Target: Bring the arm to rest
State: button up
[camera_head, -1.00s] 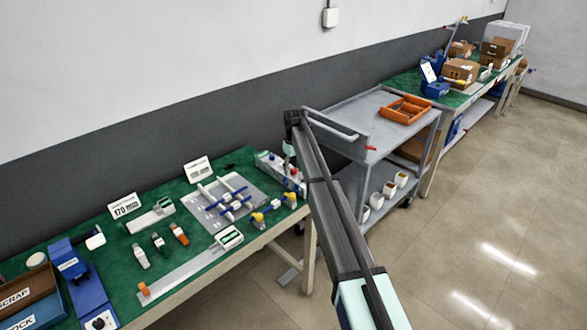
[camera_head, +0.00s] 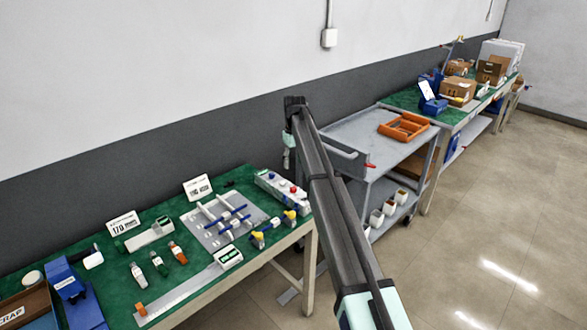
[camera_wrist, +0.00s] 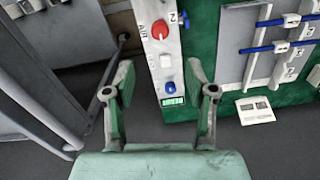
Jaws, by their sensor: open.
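My gripper (camera_wrist: 160,100) shows in the wrist view with its two fingers spread apart and nothing between them. In the head view my arm rises from the bottom right to an elbow near the middle. The control box (camera_head: 283,192) stands at the right end of the green workbench (camera_head: 110,262), left of my arm. My gripper is mostly hidden behind the arm in the head view.
A grey cart (camera_head: 357,128) with an orange tray (camera_head: 403,127) stands right of my arm. A grey board (camera_head: 225,221) with blue-handled parts lies on the bench. A second bench (camera_head: 468,110) with boxes (camera_head: 458,89) is at the back right. The floor at right is clear.

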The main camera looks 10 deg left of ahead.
jog(key=shift+r, duration=0.1)
jog(key=s+d+f+m, duration=0.2)
jog(key=s+d+f, duration=0.65)
jog(key=s, duration=0.25)
jog(key=s+d+f+m, duration=0.2)
jog(key=s+d+f, duration=0.5)
jog(key=s+f, duration=0.4)
jog(key=s+d+f+m, duration=0.2)
jog(key=s+d+f, duration=0.6)
jog(key=s, duration=0.4)
jog(key=s+d+f+m, duration=0.1)
jog(key=s+d+f, duration=0.1)
jog(key=s, duration=0.5)
jog(key=s+d+f+m, duration=0.1)
jog(key=s+d+m, duration=0.15)
jog(key=s, duration=0.45)
jog(key=s+f+g, duration=0.2)
jog(key=s+f, duration=0.4)
jog(key=s, duration=0.3)
jog(key=s+f+g, duration=0.2)
jog(key=s+f, duration=0.4)
jog(key=s, duration=0.3)
jog(key=s+f+n+g, duration=0.1)
jog(key=s+f+g, duration=0.1)
jog(key=s+f, duration=0.4)
jog(key=s, duration=0.3)
jog(key=shift+s+f+g, duration=0.15)
jog(key=shift+f+g, duration=0.15)
jog(key=shift+d, duration=0.1)
